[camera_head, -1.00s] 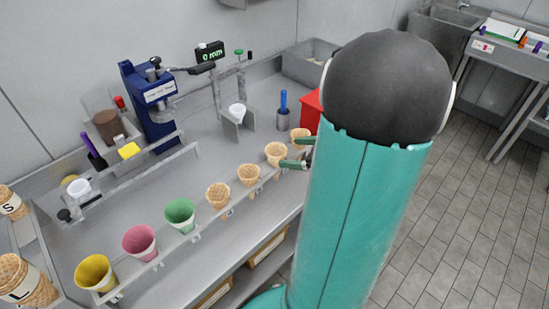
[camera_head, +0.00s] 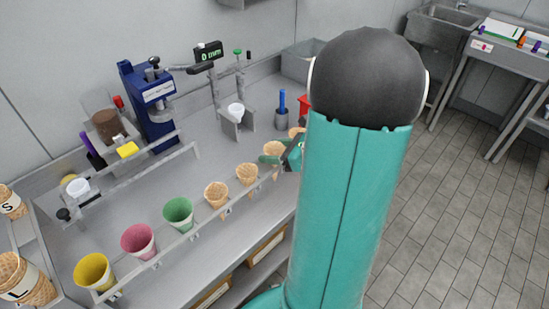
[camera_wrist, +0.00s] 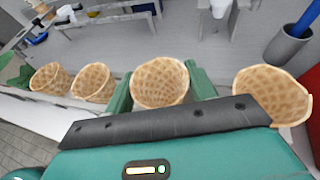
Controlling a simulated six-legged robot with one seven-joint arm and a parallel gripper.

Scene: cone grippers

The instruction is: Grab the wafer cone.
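A wafer cone (camera_wrist: 160,82) with a tan waffle pattern stands mouth up in the rack between the two green fingers of my gripper (camera_wrist: 160,88) in the wrist view. The fingers look open, one on each side of the cone, with narrow gaps. In the head view the same cone (camera_head: 274,148) is partly covered by my gripper (camera_head: 279,158). Similar waffle cones stand in the row: two on one side (camera_head: 246,173) (camera_head: 216,194) and one on the other (camera_wrist: 272,95). The lower part of the cone between the fingers is hidden.
Green (camera_head: 179,214), pink (camera_head: 138,240) and yellow (camera_head: 94,271) cups stand further along the rack. A grey holder with a blue-handled tool (camera_wrist: 290,45) stands near the right-hand cone. A blue machine (camera_head: 152,100) stands at the back. The middle counter (camera_head: 190,180) is clear.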

